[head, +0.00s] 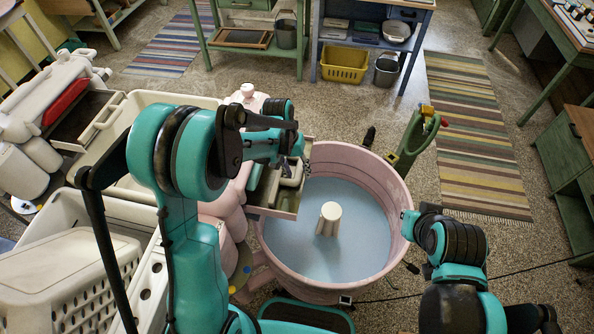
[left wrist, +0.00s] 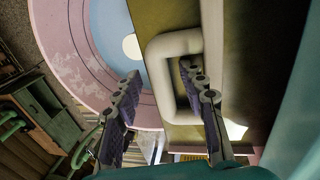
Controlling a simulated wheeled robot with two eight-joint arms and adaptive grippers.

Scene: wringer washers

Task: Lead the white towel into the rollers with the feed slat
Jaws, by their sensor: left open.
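My left gripper (left wrist: 160,72) is open at a cream loop-shaped handle (left wrist: 157,78) in the left wrist view. One finger is inside the loop and the other outside it, with the handle's bar between them. I cannot tell whether this is the feed slat's handle. In the head view my left gripper (head: 301,150) is small and partly hidden by its arm, over an olive tray (head: 277,212) at the pink tub's (head: 270,255) left rim. The white towel and the rollers cannot be made out. My right arm shows, but its fingers do not.
The tub holds bluish water around a cream agitator (head: 329,218). A green post (head: 412,140) stands at its right rim. Striped rugs (head: 480,150) lie on the floor.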

